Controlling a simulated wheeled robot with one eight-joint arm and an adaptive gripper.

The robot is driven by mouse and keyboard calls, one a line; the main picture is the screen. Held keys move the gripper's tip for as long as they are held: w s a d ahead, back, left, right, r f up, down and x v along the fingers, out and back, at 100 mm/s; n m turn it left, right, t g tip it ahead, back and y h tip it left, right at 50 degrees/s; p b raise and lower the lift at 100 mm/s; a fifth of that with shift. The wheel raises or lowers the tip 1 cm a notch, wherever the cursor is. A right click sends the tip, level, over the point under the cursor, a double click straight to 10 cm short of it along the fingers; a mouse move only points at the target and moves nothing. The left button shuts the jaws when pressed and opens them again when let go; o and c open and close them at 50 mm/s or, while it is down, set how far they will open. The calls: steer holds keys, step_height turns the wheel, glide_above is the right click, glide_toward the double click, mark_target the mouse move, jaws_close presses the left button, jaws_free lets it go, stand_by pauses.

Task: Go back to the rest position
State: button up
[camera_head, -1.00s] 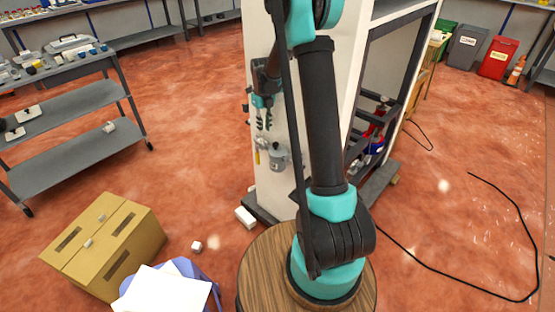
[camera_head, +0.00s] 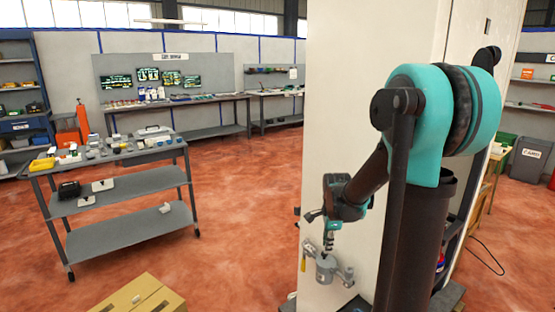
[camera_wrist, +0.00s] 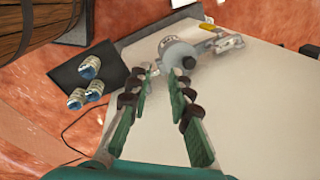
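My gripper (camera_head: 328,238) hangs in front of the white panel (camera_head: 331,140), just above a grey dispenser unit (camera_head: 326,268) fixed low on that panel. In the wrist view my gripper (camera_wrist: 165,80) has its green fingers spread, with nothing between them. The grey dispenser unit (camera_wrist: 180,53) shows beyond the fingertips on the white panel (camera_wrist: 245,110), apart from them as far as I can tell. A small yellow piece (camera_head: 304,263) hangs to the left of the unit; it also shows in the wrist view (camera_wrist: 207,27).
A grey shelf cart (camera_head: 125,207) with small items stands at the left. A cardboard box (camera_head: 140,297) sits at the bottom edge. In the wrist view a dark tray (camera_wrist: 112,58) holds several small cans (camera_wrist: 89,67). Open red floor (camera_head: 245,210) lies between cart and panel.

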steer(key=s+d+f+n+t, duration=0.1)
steer(key=s+f+n+t, duration=0.1)
steer(key=s+n, duration=1.5)
steer(key=shift+s+d+f+n, duration=0.2)
steer(key=shift+s+d+n, duration=0.2)
steer(key=shift+s, duration=0.6)
steer(key=shift+w, duration=0.1)
